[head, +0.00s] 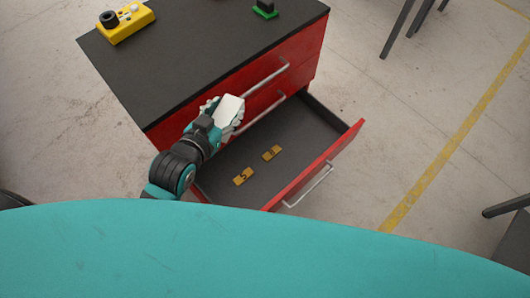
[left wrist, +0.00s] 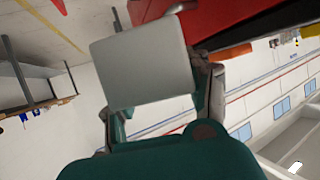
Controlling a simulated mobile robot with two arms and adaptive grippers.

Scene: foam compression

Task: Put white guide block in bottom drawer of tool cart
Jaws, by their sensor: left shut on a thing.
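The white guide block (head: 230,110) is in my left gripper (head: 218,115), above the left side of the open bottom drawer (head: 311,123). In the left wrist view the block (left wrist: 143,62) is a pale, flat-faced piece between the fingers (left wrist: 160,90). The left gripper is shut on it. The red tool cart (head: 200,45) has a dark top, and its bottom drawer is pulled out toward the lower right. My right gripper does not show.
Two small yellow numbered pieces (head: 243,176) (head: 272,153) lie on the drawer floor, with bare floor around them. A yellow control box (head: 126,22) and a green-and-black item (head: 265,9) stand on the cart top. Dark legs (head: 398,28) stand at upper right.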

